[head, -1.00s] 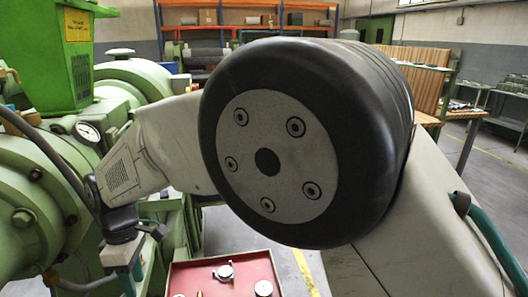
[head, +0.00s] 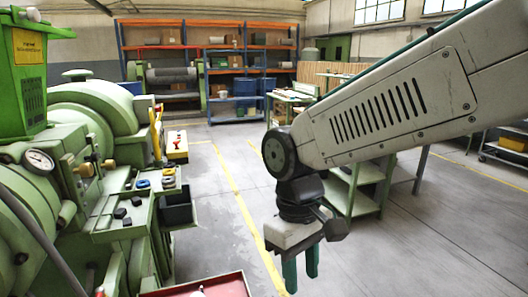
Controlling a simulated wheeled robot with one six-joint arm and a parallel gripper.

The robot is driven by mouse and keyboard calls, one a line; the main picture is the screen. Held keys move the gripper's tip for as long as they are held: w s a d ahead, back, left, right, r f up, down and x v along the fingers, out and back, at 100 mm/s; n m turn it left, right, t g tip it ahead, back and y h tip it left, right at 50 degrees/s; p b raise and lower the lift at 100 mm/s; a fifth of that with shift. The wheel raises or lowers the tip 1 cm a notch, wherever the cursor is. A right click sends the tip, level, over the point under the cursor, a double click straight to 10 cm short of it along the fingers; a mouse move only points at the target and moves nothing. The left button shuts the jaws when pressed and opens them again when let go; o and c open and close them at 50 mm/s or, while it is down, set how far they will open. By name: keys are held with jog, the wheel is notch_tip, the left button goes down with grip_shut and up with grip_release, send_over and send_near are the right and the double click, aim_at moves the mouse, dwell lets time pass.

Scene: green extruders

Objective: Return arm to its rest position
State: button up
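My arm reaches in from the right side of the head view, with its wrist bent downward. My gripper (head: 301,275) hangs below the wrist and points down. Its two teal fingers are apart with a gap between them, and nothing shows in the gap. It hangs over open floor, to the right of the red tray (head: 222,287) and clear of the green machine (head: 92,112).
The green extruder with its pressure gauge (head: 39,160) fills the left. A side shelf (head: 135,215) with small parts and a black bin (head: 178,208) juts out from it. A green bench (head: 352,190) stands behind my arm. The floor (head: 400,260) at lower right is clear.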

jog(key=s+d+r+m+t, duration=0.1)
jog(key=s+d+m, duration=0.3)
jog(key=d, duration=0.6)
jog(key=s+d+r+m+t, duration=0.2)
jog(key=s+d+m, duration=0.2)
jog(key=d, duration=0.6)
jog(key=shift+s+d+r+y, duration=0.15)
jog(key=shift+s+r+y, duration=0.2)
jog(key=shift+s, duration=0.75)
